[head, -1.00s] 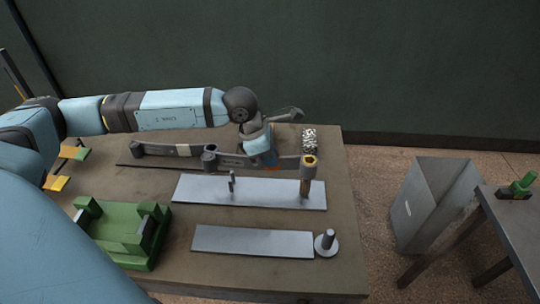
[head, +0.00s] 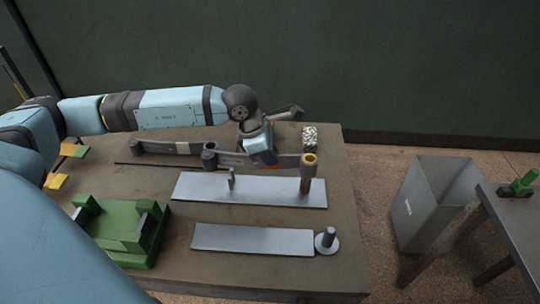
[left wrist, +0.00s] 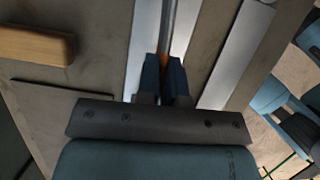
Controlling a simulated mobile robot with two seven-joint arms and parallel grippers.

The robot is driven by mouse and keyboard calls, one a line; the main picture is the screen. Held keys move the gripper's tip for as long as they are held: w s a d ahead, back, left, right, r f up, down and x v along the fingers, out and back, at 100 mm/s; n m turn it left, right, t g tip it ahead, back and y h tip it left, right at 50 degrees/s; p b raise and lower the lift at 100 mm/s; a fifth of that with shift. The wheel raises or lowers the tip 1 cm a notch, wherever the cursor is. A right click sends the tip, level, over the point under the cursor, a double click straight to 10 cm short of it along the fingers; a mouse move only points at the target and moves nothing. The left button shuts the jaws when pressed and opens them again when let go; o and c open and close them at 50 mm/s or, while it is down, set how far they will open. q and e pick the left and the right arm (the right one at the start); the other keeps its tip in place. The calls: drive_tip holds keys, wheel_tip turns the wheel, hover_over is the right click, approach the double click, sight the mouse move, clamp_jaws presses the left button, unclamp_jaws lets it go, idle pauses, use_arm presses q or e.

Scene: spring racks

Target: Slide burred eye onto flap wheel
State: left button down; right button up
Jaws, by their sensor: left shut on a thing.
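My left gripper (head: 262,157) is shut on a grey leaf spring, gripping its bar between the ends. The bar also runs between the fingers in the left wrist view (left wrist: 168,30). One eye of the spring (head: 209,159) is at the left end. The right-end eye (head: 309,160), with a yellow ring at its opening, is over the brown cylindrical flap wheel (head: 305,184). The wheel stands upright on the rear metal plate (head: 270,195). I cannot tell whether the eye is around the wheel's top or just above it. My right gripper is not in view.
A second spring (head: 160,148) lies behind. A thin post (head: 232,178) stands on the rear plate. A front plate (head: 250,240), a disc with a post (head: 327,243), a green fixture (head: 120,232) and a speckled block (head: 310,138) share the table. A grey bin (head: 425,215) stands right.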

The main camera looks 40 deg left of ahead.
sight(270, 168)
use_arm(q)
drive_tip(key=shift+r, duration=0.1)
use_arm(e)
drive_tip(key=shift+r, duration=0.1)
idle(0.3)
use_arm(q)
drive_tip(key=shift+b, duration=0.6)
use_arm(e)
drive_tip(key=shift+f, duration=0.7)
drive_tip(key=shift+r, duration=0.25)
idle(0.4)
use_arm(q)
drive_tip(key=shift+f, duration=0.35)
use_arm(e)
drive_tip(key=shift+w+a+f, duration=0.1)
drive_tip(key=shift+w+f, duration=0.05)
use_arm(q)
drive_tip(key=shift+f+b, duration=0.25)
drive_tip(key=shift+b, duration=0.25)
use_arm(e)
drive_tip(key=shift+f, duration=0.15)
use_arm(q)
drive_tip(key=shift+f+b, duration=0.4)
drive_tip(key=shift+f, duration=0.05)
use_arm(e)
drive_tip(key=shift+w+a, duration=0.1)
